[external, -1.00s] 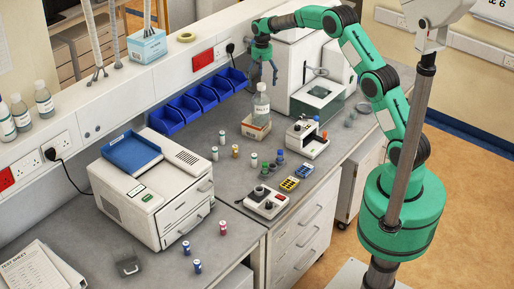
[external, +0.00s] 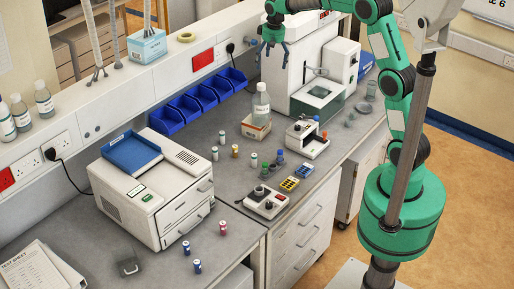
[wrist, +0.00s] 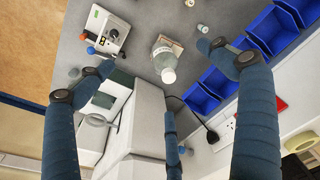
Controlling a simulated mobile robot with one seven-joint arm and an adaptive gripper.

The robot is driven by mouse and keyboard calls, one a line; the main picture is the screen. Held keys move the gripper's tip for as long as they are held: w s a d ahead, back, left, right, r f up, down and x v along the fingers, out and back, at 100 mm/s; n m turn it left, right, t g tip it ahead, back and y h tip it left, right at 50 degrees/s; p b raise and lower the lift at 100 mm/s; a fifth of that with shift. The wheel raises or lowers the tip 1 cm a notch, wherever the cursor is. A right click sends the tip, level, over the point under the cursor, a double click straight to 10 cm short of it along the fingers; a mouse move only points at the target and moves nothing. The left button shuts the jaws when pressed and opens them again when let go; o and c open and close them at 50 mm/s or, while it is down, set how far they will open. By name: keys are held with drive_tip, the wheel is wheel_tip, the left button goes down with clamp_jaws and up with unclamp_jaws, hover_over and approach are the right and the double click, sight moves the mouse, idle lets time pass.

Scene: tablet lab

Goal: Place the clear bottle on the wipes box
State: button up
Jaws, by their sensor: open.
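The clear bottle (external: 261,101) with a white label stands upright on the small wipes box (external: 256,127) on the bench, near the blue bins. In the wrist view the bottle (wrist: 165,66) shows from above, with its cap toward the camera, and part of the wipes box (wrist: 168,43) shows beside it. My gripper (external: 273,55) is open and empty, raised above and slightly right of the bottle, apart from it. In the wrist view its fingers (wrist: 165,63) are spread wide on either side of the bottle.
Blue bins (external: 200,95) line the wall left of the bottle. A white machine (external: 320,70) stands close on the right. A small white device (external: 306,137) and several small vials are on the bench in front. Another wipes-type box (external: 147,46) sits on the shelf.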

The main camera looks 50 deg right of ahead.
drive_tip(key=s+a+r+t, duration=0.1)
drive_tip(key=s+a+r, duration=0.25)
drive_tip(key=s, duration=0.45)
drive_tip(key=s+a+r+n, duration=0.1)
drive_tip(key=s+a+r, duration=0.1)
drive_tip(key=s+r, duration=0.4)
drive_tip(key=s+a+r+t, duration=0.1)
drive_tip(key=s+a+r, duration=0.2)
drive_tip(key=s, duration=0.6)
drive_tip(key=s+a+f+n+t, duration=0.1)
drive_tip(key=s+a+f, duration=0.1)
drive_tip(key=s, duration=0.9)
drive_tip(key=s+a+f+t, duration=0.1)
drive_tip(key=s+a+f, duration=0.1)
drive_tip(key=s, duration=0.9)
drive_tip(key=shift+s+a+n, duration=0.4)
drive_tip(key=shift+a, duration=0.15)
wheel_tip(320, 180, down, 18)
drive_tip(key=b, duration=1.8)
drive_tip(key=shift+f, duration=0.15)
